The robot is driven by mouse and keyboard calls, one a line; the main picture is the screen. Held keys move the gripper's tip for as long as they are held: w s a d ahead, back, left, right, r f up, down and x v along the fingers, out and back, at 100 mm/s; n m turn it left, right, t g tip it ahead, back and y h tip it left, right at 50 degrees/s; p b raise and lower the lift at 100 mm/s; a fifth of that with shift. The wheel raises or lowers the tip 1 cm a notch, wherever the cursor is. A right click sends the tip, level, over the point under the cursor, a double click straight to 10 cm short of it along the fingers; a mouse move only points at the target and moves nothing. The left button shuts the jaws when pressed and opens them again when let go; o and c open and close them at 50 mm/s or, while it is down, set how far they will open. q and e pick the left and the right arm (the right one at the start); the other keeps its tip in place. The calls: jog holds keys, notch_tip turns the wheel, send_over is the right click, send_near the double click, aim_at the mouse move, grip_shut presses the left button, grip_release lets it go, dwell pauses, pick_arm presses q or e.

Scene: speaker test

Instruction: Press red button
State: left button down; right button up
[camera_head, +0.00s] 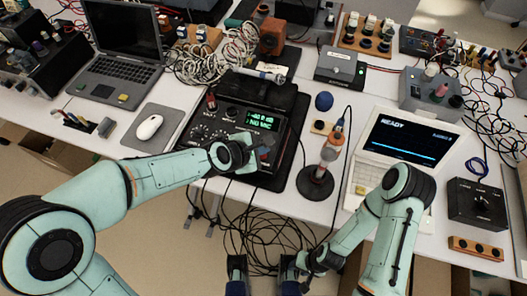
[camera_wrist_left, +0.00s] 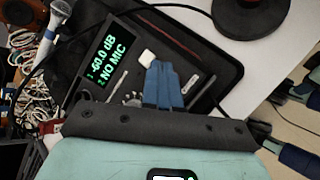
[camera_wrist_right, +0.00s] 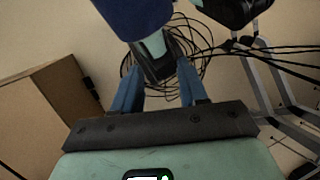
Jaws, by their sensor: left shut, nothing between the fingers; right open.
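A black audio device (camera_head: 205,130) with a green display reading "-60.0 dB NO MIC" lies on a dark mat in the middle of the table. Its display and panel also show in the left wrist view (camera_wrist_left: 108,55). My left gripper (camera_wrist_left: 163,66) is shut and empty, low over the panel beside a small white cap (camera_wrist_left: 147,57). I cannot tell whether it touches. A red knob (camera_head: 441,90) tops a grey box (camera_head: 424,103) at right; I cannot tell whether it is the red button. My right gripper (camera_wrist_right: 159,66) is open and empty, low before the table.
A white laptop (camera_head: 405,145) reads "READY". A microphone (camera_head: 259,74) lies behind the device. A dark laptop (camera_head: 118,70) and a mouse (camera_head: 149,127) are at left. Cables hang below the table near my right gripper.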

aim_at(262, 158)
pick_arm(q)
jog(key=shift+r, duration=0.2)
notch_tip(262, 158, up, 3)
jog(key=p, duration=0.3)
jog(key=shift+r+p, duration=0.2)
jog(key=shift+p, duration=0.2)
notch_tip(262, 158, up, 2)
jog(key=shift+r+p, duration=0.1)
jog(key=shift+p, duration=1)
